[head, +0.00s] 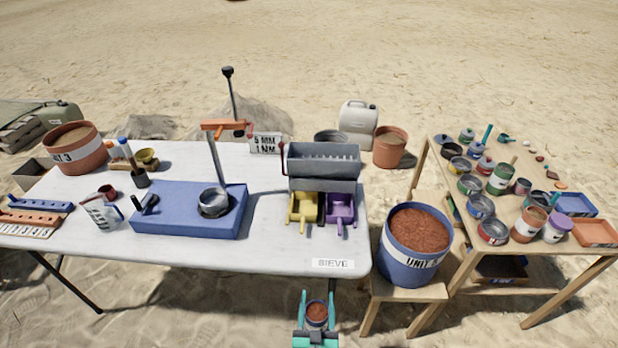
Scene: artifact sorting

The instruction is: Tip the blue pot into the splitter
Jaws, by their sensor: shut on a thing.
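The blue pot (317,322) shows near the bottom edge of the head view, its dark blue rim around reddish-brown soil. It looks upright. My teal gripper (317,298) is shut on the pot, one finger on each side, in front of and below the table's front edge. The splitter (323,173) is a grey slotted box at the right end of the white table. A yellow pan (303,208) and a purple pan (341,209) sit under it, side by side.
A blue bucket of soil (410,268) marked "UNIT" stands on a stool right of the white table (280,248). A blue base with a stand (190,222) is left of the splitter. A wooden table (455,260) with several pots is at right.

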